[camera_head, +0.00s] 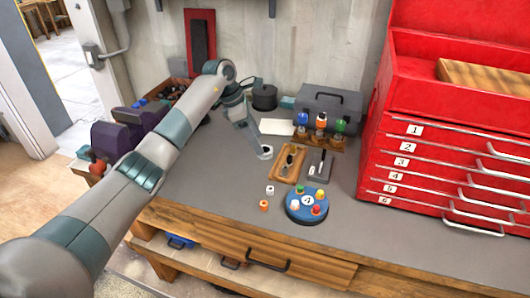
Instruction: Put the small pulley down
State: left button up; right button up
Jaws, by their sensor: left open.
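My left arm comes in from the left, bends at the top and reaches down to my left gripper (262,150), low over the grey bench top left of the wooden tray. The gripper is open; its fingertips are small and hard to make out. I cannot clearly pick out the small pulley. A small white piece (270,190) and a small orange piece (264,206) stand on the bench in front of the gripper, apart from it; I cannot tell whether either is the pulley. My right gripper is not in view.
A blue round stand (294,211) with coloured pegs sits near the front edge. A wooden tray (276,174) and a dark grey holder (311,172) lie behind it. A red drawer cabinet (385,160) bounds the right, a dark toolbox (345,101) the back.

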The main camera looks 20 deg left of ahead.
aim_at(268, 155)
pick_arm(q)
jog(key=shift+d+f+p, duration=0.4)
jog(key=shift+f+p, duration=0.15)
jog(key=shift+p, duration=0.1)
jog(key=shift+p+x, duration=0.6)
jog(key=shift+x, duration=0.4)
jog(key=shift+w+d+f, duration=0.15)
jog(key=shift+f, duration=0.6)
jog(key=shift+c, duration=0.5)
jog(key=c, duration=1.1)
jog(key=shift+r, duration=0.2)
